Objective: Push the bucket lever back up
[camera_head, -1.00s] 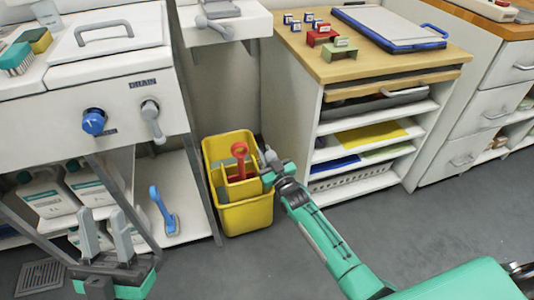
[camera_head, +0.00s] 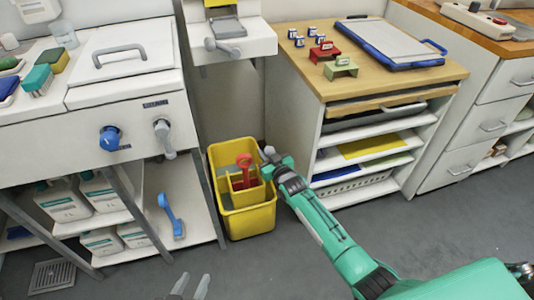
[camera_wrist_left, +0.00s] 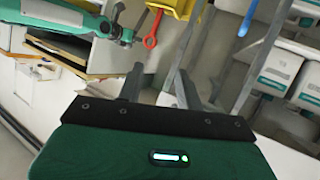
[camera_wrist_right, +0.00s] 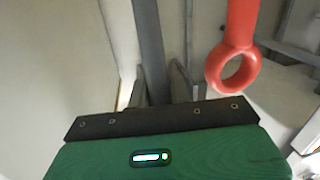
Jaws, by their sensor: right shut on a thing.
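The yellow bucket (camera_head: 250,222) stands on the floor beside the white cabinet. A red handle with a ring end (camera_head: 243,160) stands up in it, and shows large in the right wrist view (camera_wrist_right: 232,70). My right gripper (camera_head: 270,160) is at the bucket's upper right edge. A grey bar (camera_wrist_right: 148,40), which looks like the bucket lever, runs down to its fingers, and the gripper is shut on it. A grey rounded end (camera_head: 269,150) shows at the fingers. My left gripper (camera_head: 190,287) is open and empty, low in the head view.
A white cabinet with shelves and a wooden top (camera_head: 390,82) stands right of the bucket. A white sink unit (camera_head: 125,105) with blue and grey knobs stands left. A blue brush (camera_head: 171,215) leans below it.

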